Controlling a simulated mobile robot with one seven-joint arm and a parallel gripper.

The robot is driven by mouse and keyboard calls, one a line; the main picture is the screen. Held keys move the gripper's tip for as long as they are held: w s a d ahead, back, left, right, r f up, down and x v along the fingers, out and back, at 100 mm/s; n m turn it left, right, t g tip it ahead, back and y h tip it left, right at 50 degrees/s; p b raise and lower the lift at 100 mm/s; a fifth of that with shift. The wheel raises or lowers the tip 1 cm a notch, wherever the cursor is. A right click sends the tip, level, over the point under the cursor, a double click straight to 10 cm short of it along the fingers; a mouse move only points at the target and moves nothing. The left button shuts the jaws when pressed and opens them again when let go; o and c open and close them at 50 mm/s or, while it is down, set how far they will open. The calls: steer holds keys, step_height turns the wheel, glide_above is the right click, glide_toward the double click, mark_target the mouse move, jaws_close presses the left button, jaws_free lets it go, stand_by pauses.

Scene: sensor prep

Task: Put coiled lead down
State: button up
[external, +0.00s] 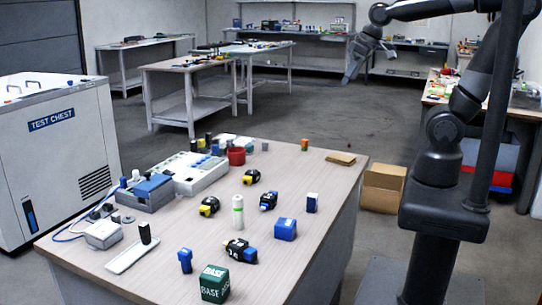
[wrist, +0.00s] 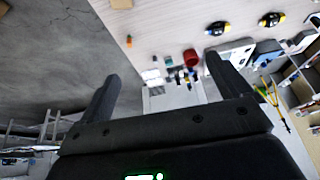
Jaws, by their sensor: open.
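No coiled lead can be made out for certain. A red round thing (external: 236,156), perhaps a cup or a coil, stands at the back of the wooden table (external: 180,252); it also shows in the wrist view (wrist: 191,57). A thin blue lead (external: 72,238) lies at the table's left end by a grey box. My gripper (external: 350,76) is raised well above and beyond the table's back edge. In the wrist view my gripper (wrist: 161,72) has its two fingers wide apart with nothing between them.
The table bears a green box (external: 215,284), a blue box (external: 285,229), a white cylinder (external: 238,211), several yellow-and-black pieces and grey instruments (external: 190,174). The white test chest (external: 60,150) stands left. A cardboard box (external: 383,188) is on the floor.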

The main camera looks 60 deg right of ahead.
steer(key=s+d+f+t, duration=0.1)
steer(key=s+d, duration=0.1)
steer(key=s, duration=0.4)
steer(key=shift+s+f, duration=0.15)
steer(key=shift+o, duration=0.5)
